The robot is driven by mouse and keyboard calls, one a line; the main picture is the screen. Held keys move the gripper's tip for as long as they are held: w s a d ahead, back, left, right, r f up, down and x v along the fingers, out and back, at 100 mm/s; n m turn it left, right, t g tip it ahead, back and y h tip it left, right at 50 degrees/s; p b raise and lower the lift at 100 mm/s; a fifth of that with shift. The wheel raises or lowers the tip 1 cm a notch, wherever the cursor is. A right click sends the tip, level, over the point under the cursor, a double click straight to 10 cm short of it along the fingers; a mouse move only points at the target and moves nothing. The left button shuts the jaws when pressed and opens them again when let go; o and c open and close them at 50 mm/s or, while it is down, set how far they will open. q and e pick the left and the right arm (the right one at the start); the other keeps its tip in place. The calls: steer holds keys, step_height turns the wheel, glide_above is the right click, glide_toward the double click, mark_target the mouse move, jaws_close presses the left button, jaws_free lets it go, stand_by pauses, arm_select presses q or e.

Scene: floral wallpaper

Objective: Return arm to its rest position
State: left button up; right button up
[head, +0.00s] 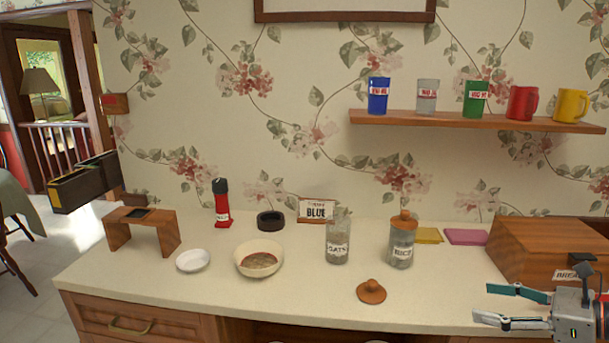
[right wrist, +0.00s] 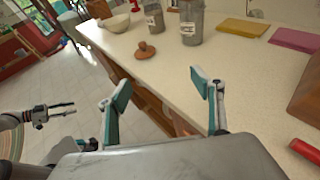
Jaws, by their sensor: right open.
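My right gripper (head: 500,305) is at the lower right of the head view, in front of the bread box and near the counter's front edge. Its two teal-padded fingers are spread and nothing is between them; they also show in the right wrist view (right wrist: 165,95). My left gripper is out of the head view. A gripper (right wrist: 62,110) at the left edge of the right wrist view appears to be my left one, with its fingers apart and empty, away from the counter.
The counter (head: 290,300) holds an oats jar (head: 338,243), a lidded rice jar (head: 401,245), a loose wooden lid (head: 371,291), a bowl (head: 259,258) and a wooden bread box (head: 540,250). A red object (right wrist: 306,150) lies right of my right gripper. Mugs stand on the shelf (head: 480,121).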

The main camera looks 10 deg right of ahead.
steer(key=a+f+m+t+y, duration=0.2)
steer(key=a+f+m+t, duration=0.15)
steer(key=a+m, duration=0.55)
steer(key=s+a+f+m+t+h, duration=0.1)
steer(key=s+a+f+m+h, duration=0.25)
steer(key=f+m, duration=0.75)
steer(key=s+a+f+m+h, duration=0.2)
steer(key=s+f+m+h, duration=0.25)
steer(key=f+m, duration=0.65)
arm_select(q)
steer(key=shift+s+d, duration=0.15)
arm_select(e)
steer(key=s+a+f+m+g, duration=0.4)
steer(key=s+a+f+m, duration=0.4)
steer(key=a, duration=0.1)
steer(key=shift+s+a+f+g, duration=0.25)
steer(key=shift+s+f+g, duration=0.1)
